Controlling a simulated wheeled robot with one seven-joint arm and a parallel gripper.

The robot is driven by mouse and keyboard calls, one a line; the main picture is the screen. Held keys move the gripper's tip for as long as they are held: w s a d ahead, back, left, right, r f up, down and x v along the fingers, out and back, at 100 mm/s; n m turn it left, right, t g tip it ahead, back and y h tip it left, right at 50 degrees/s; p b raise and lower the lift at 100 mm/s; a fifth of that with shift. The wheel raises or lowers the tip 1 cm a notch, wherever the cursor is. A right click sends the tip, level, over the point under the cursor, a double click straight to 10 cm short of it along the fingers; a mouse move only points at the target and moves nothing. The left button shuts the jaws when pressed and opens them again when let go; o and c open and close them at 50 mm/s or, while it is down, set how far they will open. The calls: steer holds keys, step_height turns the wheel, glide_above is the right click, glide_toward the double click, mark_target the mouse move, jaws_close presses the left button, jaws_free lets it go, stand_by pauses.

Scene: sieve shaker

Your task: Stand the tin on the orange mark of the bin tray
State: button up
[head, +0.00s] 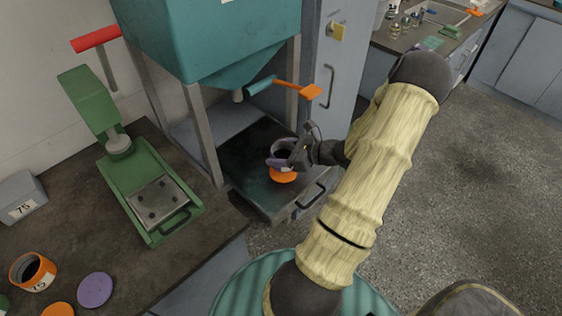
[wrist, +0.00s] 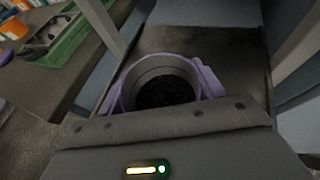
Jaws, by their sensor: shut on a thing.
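I cannot tell whether the tin touches the mark. The mark is hidden in the wrist view.
The teal hopper (head: 215,40) hangs above the tray on grey posts (head: 200,130). A teal-and-orange lever (head: 285,86) juts out above my gripper. A green press (head: 145,180) stands on the left counter, with an orange tin (head: 32,271) and a purple lid (head: 95,290).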

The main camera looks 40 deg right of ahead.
mark_target(283, 156)
steer(key=shift+f, duration=2.05)
steer(key=shift+f+b, duration=0.15)
steer(key=shift+b, duration=0.15)
steer(key=o, duration=1)
steer(key=shift+o, duration=0.2)
